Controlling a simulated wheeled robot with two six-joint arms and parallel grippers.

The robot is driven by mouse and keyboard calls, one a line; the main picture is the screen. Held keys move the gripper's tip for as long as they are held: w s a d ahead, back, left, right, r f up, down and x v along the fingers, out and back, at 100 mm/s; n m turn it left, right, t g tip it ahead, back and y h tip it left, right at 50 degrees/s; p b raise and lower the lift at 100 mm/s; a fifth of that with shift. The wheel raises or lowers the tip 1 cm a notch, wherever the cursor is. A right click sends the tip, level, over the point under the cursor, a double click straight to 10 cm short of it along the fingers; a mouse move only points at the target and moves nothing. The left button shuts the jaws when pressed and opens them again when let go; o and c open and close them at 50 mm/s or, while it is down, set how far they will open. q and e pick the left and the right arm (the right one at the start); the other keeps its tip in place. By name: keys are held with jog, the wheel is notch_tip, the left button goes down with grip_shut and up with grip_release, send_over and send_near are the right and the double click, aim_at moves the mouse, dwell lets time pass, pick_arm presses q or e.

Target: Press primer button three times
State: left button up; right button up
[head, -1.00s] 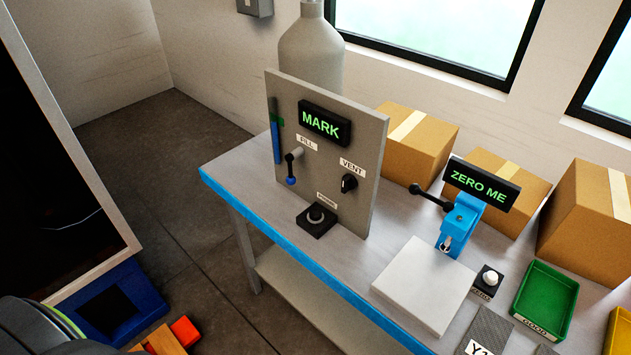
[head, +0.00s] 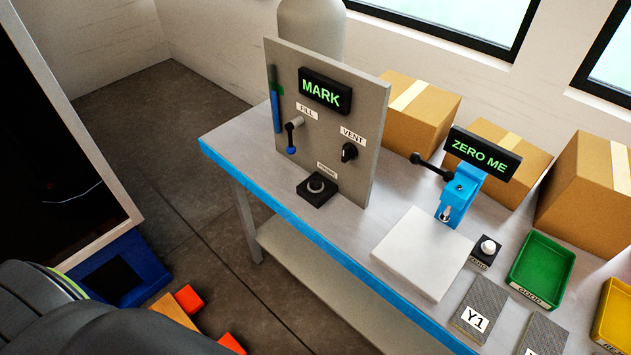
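A small label above the button is too small to read for certain. The panel carries a display reading MARK (head: 325,91), a FILL lever (head: 292,135) with a blue knob and a black VENT knob (head: 349,152). Part of my dark arm shows at the lower left, well apart from the button. Neither of my grippers is in view.
On the table (head: 385,208) stand a white plate (head: 423,253), a blue device (head: 459,195) with a ZERO ME display, a white-button box (head: 486,252), a green tray (head: 541,271) and a yellow tray (head: 613,318). Cardboard boxes (head: 420,120) line the wall. A dark-screened cabinet (head: 60,150) stands left.

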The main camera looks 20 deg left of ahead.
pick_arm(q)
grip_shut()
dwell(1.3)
